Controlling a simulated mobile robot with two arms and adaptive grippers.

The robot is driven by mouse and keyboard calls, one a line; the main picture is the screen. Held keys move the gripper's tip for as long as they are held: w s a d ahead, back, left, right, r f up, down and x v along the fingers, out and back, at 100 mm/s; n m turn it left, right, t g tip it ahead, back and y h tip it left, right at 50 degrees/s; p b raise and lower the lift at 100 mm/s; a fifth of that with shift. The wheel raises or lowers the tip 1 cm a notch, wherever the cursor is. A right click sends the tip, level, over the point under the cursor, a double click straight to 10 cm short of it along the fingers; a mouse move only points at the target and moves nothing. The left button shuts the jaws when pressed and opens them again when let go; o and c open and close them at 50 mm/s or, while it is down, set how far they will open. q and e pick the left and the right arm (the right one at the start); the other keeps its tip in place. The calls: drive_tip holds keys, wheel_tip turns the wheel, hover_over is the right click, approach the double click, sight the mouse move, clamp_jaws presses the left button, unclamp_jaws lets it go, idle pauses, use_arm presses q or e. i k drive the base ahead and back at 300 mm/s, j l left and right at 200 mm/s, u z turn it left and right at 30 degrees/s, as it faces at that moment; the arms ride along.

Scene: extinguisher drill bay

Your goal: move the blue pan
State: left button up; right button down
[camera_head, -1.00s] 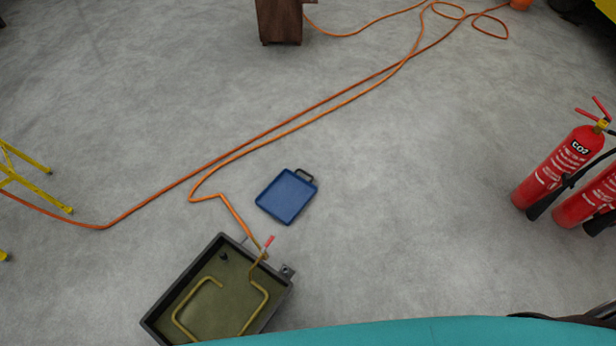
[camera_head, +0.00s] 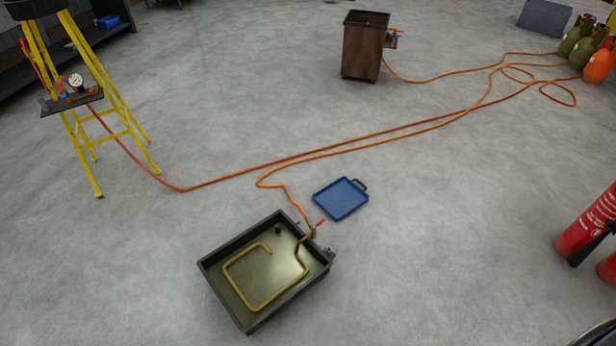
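The blue pan (camera_head: 341,198) is a shallow square tray with a dark handle at its upper right. It lies flat on the grey concrete floor near the middle of the head view. It looks empty. Neither of my grippers shows in the view.
A dark tray with a bent brass pipe (camera_head: 264,270) stands close to the pan's lower left. Orange hoses (camera_head: 330,151) cross the floor behind the pan. A yellow stand (camera_head: 112,115) is at left, a brown bin (camera_head: 362,50) behind, red extinguishers (camera_head: 588,228) at right. Floor right of the pan is clear.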

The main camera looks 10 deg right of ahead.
sight(340, 198)
drive_tip(key=i+l+u, duration=0.2)
drive_tip(key=l, duration=0.15)
drive_tip(key=i+l+u, duration=0.15)
drive_tip(key=l, duration=0.2)
drive_tip(key=i+l+u, duration=0.2)
drive_tip(key=l, duration=0.2)
drive_tip(key=i+l+u, duration=0.2)
drive_tip(key=l, duration=0.2)
